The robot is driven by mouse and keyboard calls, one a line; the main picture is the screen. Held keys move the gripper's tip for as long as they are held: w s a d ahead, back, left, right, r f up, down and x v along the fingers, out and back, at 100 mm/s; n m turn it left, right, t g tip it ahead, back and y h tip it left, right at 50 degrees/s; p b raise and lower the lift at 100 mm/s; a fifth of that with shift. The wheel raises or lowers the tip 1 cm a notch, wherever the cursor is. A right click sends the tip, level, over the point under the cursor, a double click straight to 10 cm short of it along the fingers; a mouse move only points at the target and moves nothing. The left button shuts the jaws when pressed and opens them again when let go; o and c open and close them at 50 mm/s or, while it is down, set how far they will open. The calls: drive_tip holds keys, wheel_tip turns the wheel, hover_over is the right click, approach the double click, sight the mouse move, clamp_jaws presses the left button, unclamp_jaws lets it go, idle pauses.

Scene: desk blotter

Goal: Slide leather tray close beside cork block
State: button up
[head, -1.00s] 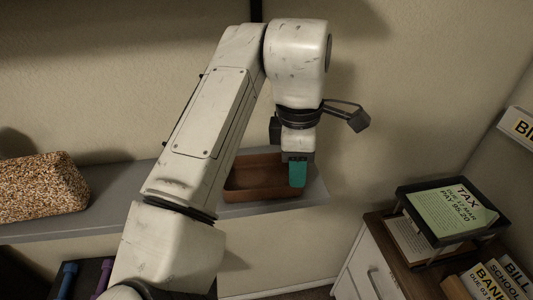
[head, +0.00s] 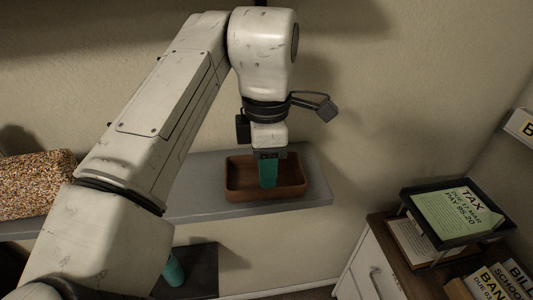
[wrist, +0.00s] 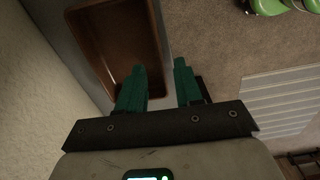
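The brown leather tray (head: 234,190) is an open rectangular tray on the grey shelf, near its right end. The speckled cork block (head: 35,183) is on the same shelf at the far left. My arm hides the shelf between them. My gripper (head: 268,185) points down at the tray's middle in the head view, its teal fingers overlapping the tray. In the wrist view my gripper (wrist: 160,72) is open and empty. Its left finger overlaps a corner of the tray (wrist: 112,45), and its right finger is outside the tray's wall. I cannot tell whether they touch.
The grey shelf (head: 318,185) has a little free room right of the tray. A wall stands behind it. Below are a dark surface with a teal object (head: 174,270). A cabinet with paper trays (head: 455,215) stands at the right. Green objects (wrist: 268,5) lie on the floor.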

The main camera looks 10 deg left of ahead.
drive_tip(key=shift+f, duration=2.65)
clamp_jaws()
